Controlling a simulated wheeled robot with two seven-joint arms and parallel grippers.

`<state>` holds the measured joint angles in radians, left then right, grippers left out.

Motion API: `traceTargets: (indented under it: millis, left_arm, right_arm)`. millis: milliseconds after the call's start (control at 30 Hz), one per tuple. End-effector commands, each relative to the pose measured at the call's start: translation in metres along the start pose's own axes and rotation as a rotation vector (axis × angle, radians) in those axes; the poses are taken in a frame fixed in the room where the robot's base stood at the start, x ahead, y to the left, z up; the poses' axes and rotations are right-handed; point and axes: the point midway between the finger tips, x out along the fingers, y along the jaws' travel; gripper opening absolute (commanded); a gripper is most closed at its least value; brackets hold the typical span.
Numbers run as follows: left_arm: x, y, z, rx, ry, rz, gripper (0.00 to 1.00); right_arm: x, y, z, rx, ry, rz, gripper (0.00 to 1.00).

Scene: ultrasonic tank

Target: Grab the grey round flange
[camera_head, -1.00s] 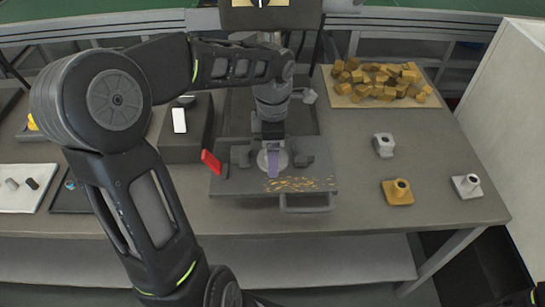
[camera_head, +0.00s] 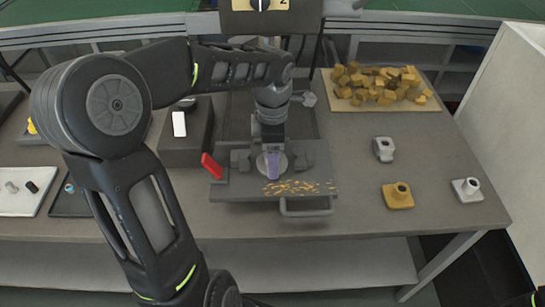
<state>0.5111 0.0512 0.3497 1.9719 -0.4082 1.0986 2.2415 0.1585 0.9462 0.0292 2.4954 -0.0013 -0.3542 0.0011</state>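A pale grey round disc, likely the grey round flange (camera_head: 284,164), lies on the dark machine plate (camera_head: 237,190) between two dark grey blocks. My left gripper (camera_head: 272,172) points down right over the disc and hides much of it. One purple-tinted finger face shows in front of the disc's middle. Whether the fingers are shut on the disc cannot be made out. My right gripper is out of view; only a dark bit of my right arm shows at the lower right corner.
A red handle (camera_head: 212,166) stands left of the blocks. Yellow chips lie on the plate's front. To the right are a grey part (camera_head: 383,149), a yellow flanged part (camera_head: 398,195), a white flanged part (camera_head: 467,190) and a board (camera_head: 343,104) of yellow cubes. A white wall bounds the right.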

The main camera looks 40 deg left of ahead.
Motion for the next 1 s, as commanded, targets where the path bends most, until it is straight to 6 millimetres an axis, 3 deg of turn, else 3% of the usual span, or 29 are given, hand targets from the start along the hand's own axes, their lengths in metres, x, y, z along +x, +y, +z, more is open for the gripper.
traceTargets:
  millis: [167, 533, 700, 1000]
  left_arm:
    - [-0.020, 0.001, 0.001, 0.001, -0.002, 0.005, 0.21]
    - [-0.087, 0.001, 0.001, 0.000, -0.001, 0.005, 0.21]
    - [-0.098, 0.001, 0.000, 0.000, 0.001, 0.002, 0.21]
    - [-0.098, 0.000, 0.000, 0.000, 0.001, 0.002, 0.21]
  right_arm:
    - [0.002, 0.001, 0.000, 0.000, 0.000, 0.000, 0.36]
    - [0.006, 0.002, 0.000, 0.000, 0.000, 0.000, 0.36]
    - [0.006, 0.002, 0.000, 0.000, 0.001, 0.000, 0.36]
    - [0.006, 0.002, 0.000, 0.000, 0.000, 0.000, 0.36]
